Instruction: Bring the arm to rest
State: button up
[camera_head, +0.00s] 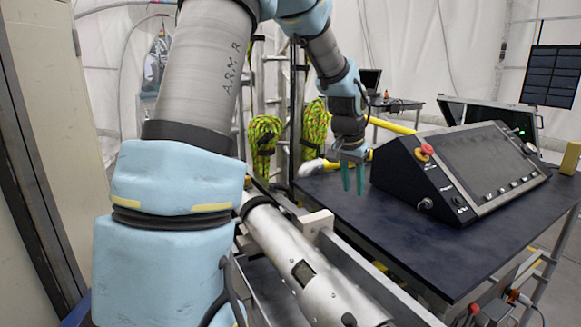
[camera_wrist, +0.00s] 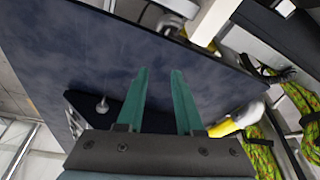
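My arm reaches up and over from the left of the head view, with its wrist hanging down over the dark table (camera_head: 460,238). My gripper (camera_head: 352,190) points down beside the left end of the black control console (camera_head: 410,172), above the table's near left part. In the wrist view, the two green fingers of my gripper (camera_wrist: 160,74) stand apart with nothing between them, so it is open and empty. The dark tabletop (camera_wrist: 80,50) lies beyond the fingers.
The console has a red knob (camera_head: 427,149) on its left side. Green-yellow rope coils (camera_head: 264,135) hang behind my arm. A tall pale cabinet (camera_head: 55,90) stands at left. The table's front part is clear.

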jog(key=s+a+n, duration=0.1)
jog(key=s+a, duration=0.1)
jog(key=a, duration=0.3)
jog(key=s+a+f+n+y, duration=0.1)
jog(key=s+a+n, duration=0.1)
jog(key=a, duration=0.4)
jog(key=s+a+f+n, duration=0.1)
jog(key=s+a, duration=0.3)
jog(key=a, duration=0.2)
jog(key=shift+a+f+n+y, duration=0.1)
jog(key=shift+a+n+y, duration=0.2)
jog(key=shift+n, duration=0.1)
jog(key=s+a+f+n+g, duration=0.1)
jog(key=s+a+f+n, duration=0.1)
jog(key=s+a, duration=0.4)
jog(key=shift+s+a+f+n, duration=0.2)
jog(key=shift+s+f+n, duration=0.15)
jog(key=shift+s, duration=0.9)
